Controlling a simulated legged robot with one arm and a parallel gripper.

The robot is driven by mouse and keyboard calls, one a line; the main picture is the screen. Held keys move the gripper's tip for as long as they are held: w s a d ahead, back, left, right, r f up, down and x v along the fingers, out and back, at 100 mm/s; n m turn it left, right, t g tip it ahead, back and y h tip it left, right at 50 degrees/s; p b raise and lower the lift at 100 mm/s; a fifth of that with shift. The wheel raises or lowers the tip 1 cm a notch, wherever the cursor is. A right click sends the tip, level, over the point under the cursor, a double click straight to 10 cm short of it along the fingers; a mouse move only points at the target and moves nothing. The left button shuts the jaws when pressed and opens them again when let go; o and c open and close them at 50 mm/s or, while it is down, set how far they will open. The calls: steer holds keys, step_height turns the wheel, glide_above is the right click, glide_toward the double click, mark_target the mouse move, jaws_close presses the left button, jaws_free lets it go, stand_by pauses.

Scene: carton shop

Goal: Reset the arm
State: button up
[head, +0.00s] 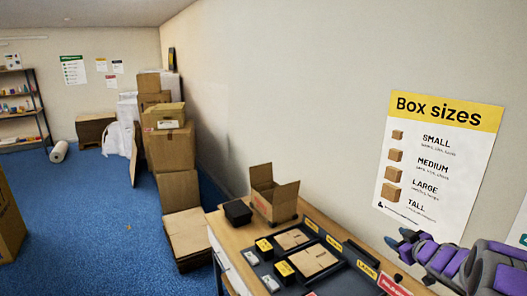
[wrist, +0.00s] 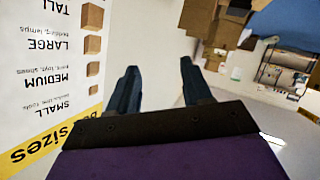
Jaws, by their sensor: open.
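My gripper (head: 402,240) is at the right of the head view, raised above the right end of the wooden counter (head: 231,226) and in front of the wall. My purple and grey arm reaches in from the right edge. In the wrist view my gripper (wrist: 160,82) shows two dark fingers standing apart, with nothing between them. The wrist view is turned over, so the poster text reads upside down.
An open carton (head: 273,203) and a black box (head: 237,212) stand on the counter by a dark sorting tray (head: 340,281) with flat cartons. Stacked cartons (head: 172,148) line the wall. A Box sizes poster (head: 437,160) hangs near my gripper. Blue floor (head: 100,220) lies open at left.

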steer(key=s+a+r+m+g+h, duration=0.2)
steer(key=s+r+m+h, duration=0.1)
steer(key=s+r+h, duration=0.1)
steer(key=s+a+f+m+g+y, duration=0.1)
steer(key=s+a+g, duration=0.3)
steer(key=s+a, duration=0.4)
steer(key=s+a+f+m+g, duration=0.1)
steer(key=s+a+g, duration=0.4)
steer(key=s, duration=1.7)
steer(key=s+a+f+g+y, duration=0.1)
steer(key=s+a+g, duration=0.3)
steer(key=s+a, duration=0.9)
steer(key=shift+s+f+m+g+y, duration=0.35)
steer(key=shift+s+f, duration=0.45)
steer(key=shift+s, duration=0.35)
